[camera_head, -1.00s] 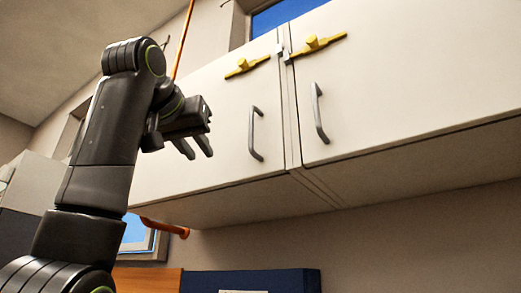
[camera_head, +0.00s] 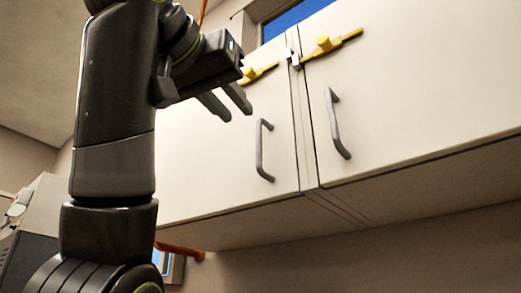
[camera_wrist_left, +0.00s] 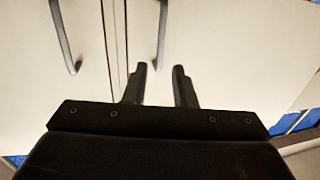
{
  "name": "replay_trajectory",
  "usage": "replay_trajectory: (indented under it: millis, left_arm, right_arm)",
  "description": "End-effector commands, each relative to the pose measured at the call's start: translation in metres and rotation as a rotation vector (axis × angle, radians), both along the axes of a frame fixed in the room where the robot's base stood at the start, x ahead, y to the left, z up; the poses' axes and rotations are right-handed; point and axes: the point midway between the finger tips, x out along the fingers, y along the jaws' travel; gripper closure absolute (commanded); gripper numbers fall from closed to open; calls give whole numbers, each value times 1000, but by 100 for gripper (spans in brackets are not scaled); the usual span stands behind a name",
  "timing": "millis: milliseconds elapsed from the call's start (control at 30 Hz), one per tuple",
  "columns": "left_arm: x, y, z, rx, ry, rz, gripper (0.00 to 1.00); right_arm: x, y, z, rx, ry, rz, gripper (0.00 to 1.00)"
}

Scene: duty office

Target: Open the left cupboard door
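The left cupboard door (camera_head: 215,165) is a pale panel and looks shut. Its grey bar handle (camera_head: 263,150) stands upright near the door's right edge. My left gripper (camera_head: 236,112) is in front of this door, up and left of the handle, with its two fingers apart and nothing between them. In the left wrist view, the open fingers (camera_wrist_left: 159,68) point toward the pale doors, and a handle (camera_wrist_left: 162,32) shows beyond them, apart from them. A yellow latch piece (camera_head: 262,73) sits high on the left door, partly hidden by my gripper. My right gripper is not in view.
The right cupboard door (camera_head: 430,90) is shut, with its own grey handle (camera_head: 337,125) and a yellow latch piece (camera_head: 330,44). An orange pipe (camera_head: 180,250) runs below the cupboard. The space in front of the right door looks clear.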

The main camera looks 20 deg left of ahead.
Motion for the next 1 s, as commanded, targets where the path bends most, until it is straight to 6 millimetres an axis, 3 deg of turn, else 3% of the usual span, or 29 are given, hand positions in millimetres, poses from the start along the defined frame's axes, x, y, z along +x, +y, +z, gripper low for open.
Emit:
replay_trajectory:
  millis: [33, 600, 1000]
  left_arm:
    - [9, -1, 6, 2, 1, 0, 76]
    - [69, -11, 5, 0, 1, 0, 76]
    - [102, -15, 0, 0, 0, 0, 76]
  right_arm:
    - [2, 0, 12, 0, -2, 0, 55]
    - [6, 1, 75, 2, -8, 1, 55]
    - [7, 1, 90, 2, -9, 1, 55]
